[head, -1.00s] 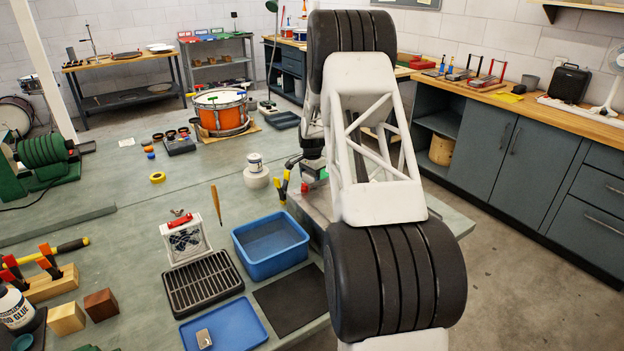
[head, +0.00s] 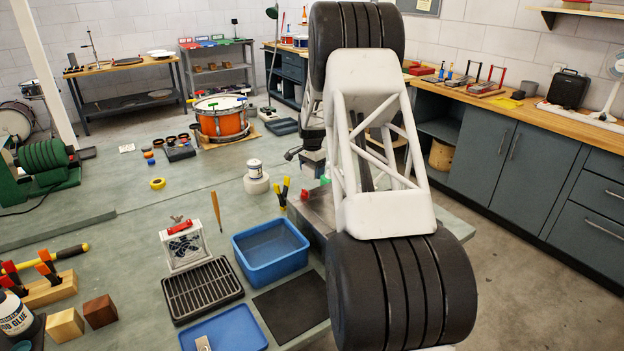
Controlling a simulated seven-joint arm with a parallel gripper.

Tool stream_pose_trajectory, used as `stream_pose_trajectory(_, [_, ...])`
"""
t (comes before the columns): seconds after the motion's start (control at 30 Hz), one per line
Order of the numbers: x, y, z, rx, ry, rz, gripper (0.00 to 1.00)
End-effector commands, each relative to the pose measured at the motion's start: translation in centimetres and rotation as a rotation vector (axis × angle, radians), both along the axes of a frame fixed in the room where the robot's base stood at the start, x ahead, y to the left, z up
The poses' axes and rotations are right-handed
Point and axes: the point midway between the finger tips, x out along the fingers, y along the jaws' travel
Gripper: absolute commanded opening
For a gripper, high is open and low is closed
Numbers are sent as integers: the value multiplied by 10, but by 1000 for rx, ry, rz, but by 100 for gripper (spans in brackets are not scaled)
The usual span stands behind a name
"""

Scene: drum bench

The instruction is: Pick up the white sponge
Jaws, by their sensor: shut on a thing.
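I cannot make out the white sponge anywhere in the head view. My own arm fills the middle and right of the picture and covers part of the bench. A dark part of my wrist shows just left of the arm, above the bench near a grey metal block (head: 318,212). My gripper's fingers are hidden behind the arm, so what is between them does not show.
A blue bin (head: 270,262), a black slotted rack (head: 203,290), a blue tray (head: 235,325) and a dark mat (head: 291,300) lie at the front. A white jar (head: 255,170) and yellow-handled clamp (head: 284,192) stand near the block. An orange drum (head: 222,122) is farther back.

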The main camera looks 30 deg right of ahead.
Motion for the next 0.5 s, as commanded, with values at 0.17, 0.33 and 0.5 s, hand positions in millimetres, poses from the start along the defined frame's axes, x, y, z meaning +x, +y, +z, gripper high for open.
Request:
stream_pose_trajectory(0.17, [0,0,25,-1,-1,0,54])
stream_pose_trajectory(0.33, [0,0,37,-1,-1,0,54])
stream_pose_trajectory(0.5, [0,0,40,0,-1,0,54])
